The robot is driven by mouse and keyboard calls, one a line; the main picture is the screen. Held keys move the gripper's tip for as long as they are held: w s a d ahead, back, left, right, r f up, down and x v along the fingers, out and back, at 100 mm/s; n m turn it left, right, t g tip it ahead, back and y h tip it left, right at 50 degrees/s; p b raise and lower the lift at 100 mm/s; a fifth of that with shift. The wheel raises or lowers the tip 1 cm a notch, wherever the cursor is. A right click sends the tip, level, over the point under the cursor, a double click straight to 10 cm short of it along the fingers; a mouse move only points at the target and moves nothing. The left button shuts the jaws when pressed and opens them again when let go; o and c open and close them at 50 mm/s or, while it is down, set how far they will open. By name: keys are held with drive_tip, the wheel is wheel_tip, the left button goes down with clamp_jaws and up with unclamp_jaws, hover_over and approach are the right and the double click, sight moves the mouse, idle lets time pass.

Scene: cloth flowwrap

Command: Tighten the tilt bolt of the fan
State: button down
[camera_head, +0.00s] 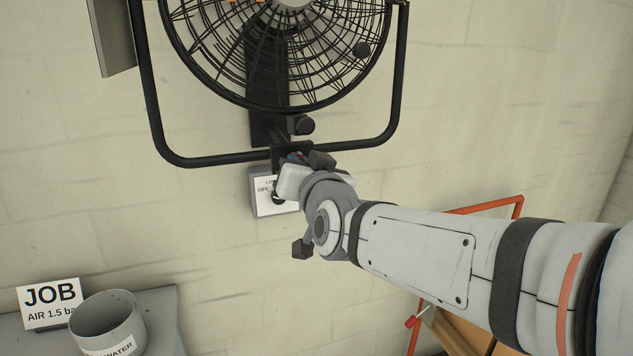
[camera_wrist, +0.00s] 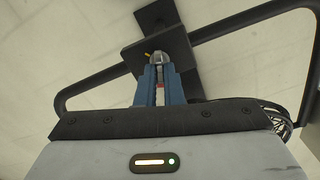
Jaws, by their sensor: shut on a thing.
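The black fan (camera_head: 282,60) hangs on the wall in a U-shaped tube yoke (camera_head: 148,100), at the top of the head view. A dark bracket (camera_head: 291,147) sits at the middle of the yoke's lower bar. My gripper (camera_head: 296,158) reaches up to this bracket from the right. In the wrist view its blue fingers (camera_wrist: 159,72) are shut around a small grey rounded bolt head (camera_wrist: 157,57) at the black bracket plate (camera_wrist: 152,18). The fingers and wrist hide most of the bolt in the head view.
A labelled switch box (camera_head: 262,192) is on the wall just below the bracket, partly behind my wrist. A dark knob (camera_head: 303,125) is just above. A grey cup (camera_head: 108,322) and JOB card (camera_head: 50,303) stand lower left. An orange frame (camera_head: 519,207) is right.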

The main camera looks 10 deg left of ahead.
drive_tip(key=m+b, duration=1.2)
drive_tip(key=m, duration=1.2)
drive_tip(key=shift+w+f, duration=0.1)
drive_tip(key=shift+m+b, duration=0.3)
drive_tip(key=shift+m, duration=0.1)
drive_tip(key=c, duration=1.8)
unclamp_jaws()
drive_tip(key=shift+f, duration=0.1)
drive_tip(key=shift+c, duration=0.2)
drive_tip(key=shift+o, duration=1.4)
drive_tip(key=shift+f, duration=0.1)
